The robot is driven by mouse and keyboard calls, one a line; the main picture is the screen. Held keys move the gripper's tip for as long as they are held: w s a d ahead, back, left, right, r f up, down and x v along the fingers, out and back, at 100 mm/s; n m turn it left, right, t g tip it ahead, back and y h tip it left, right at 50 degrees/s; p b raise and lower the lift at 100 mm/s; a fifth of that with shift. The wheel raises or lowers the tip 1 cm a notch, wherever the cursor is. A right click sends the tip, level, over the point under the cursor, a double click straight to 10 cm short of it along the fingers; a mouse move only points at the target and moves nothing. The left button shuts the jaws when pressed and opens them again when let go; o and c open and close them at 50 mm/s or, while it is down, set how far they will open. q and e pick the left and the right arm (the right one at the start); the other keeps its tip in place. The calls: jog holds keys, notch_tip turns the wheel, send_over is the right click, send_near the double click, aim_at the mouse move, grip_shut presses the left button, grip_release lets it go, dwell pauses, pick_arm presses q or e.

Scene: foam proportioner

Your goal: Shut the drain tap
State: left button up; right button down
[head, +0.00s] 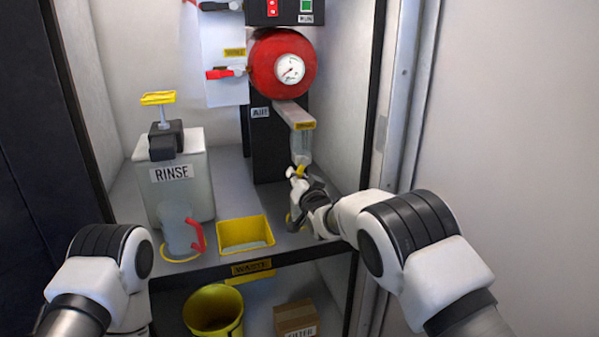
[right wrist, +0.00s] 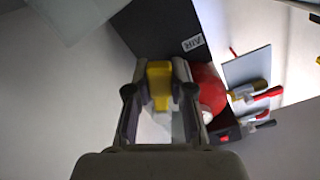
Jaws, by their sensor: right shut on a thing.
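The yellow drain tap (head: 300,170) is at the foot of a clear bowl (head: 301,148) under the grey bar, below the red tank. My right gripper (head: 297,178) is at the tap from below. In the right wrist view a yellow piece of the tap (right wrist: 159,82) lies between the two fingers of the right gripper (right wrist: 160,72), which are shut on it. The fingers and wrist hide part of the tap, and I cannot tell how far it is turned. My left arm shows at the lower left, but its gripper is not visible.
The red tank (head: 272,62) with a gauge is above. A RINSE container (head: 178,185), a clear jug with red handle (head: 180,232) and a yellow tray (head: 244,235) stand left on the shelf. A yellow bucket (head: 213,312) and a box (head: 296,318) are below. The cabinet's right wall is close.

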jog(key=m+p, duration=0.1)
jog(key=a+r+m+p, duration=0.1)
jog(key=m+p, duration=0.1)
jog(key=r+m+p, duration=0.1)
jog(key=m+p, duration=0.1)
jog(key=shift+s+a, duration=0.3)
jog(key=shift+a, duration=0.05)
jog(key=shift+s+a+r+m+p, duration=0.15)
jog(key=shift+r+m+p, duration=0.2)
jog(key=shift+m+p, duration=0.8)
jog(key=shift+w+a+r+m+p, duration=0.15)
jog(key=shift+r+m+p, duration=0.25)
jog(key=shift+m+p, duration=0.75)
jog(key=shift+s+a+r+m+p, duration=0.15)
jog(key=shift+r+m+p, duration=0.2)
jog(key=shift+m+p, duration=0.8)
jog(key=shift+m+b, duration=0.35)
jog(key=shift+m, duration=0.1)
jog(key=c, duration=1)
grip_release()
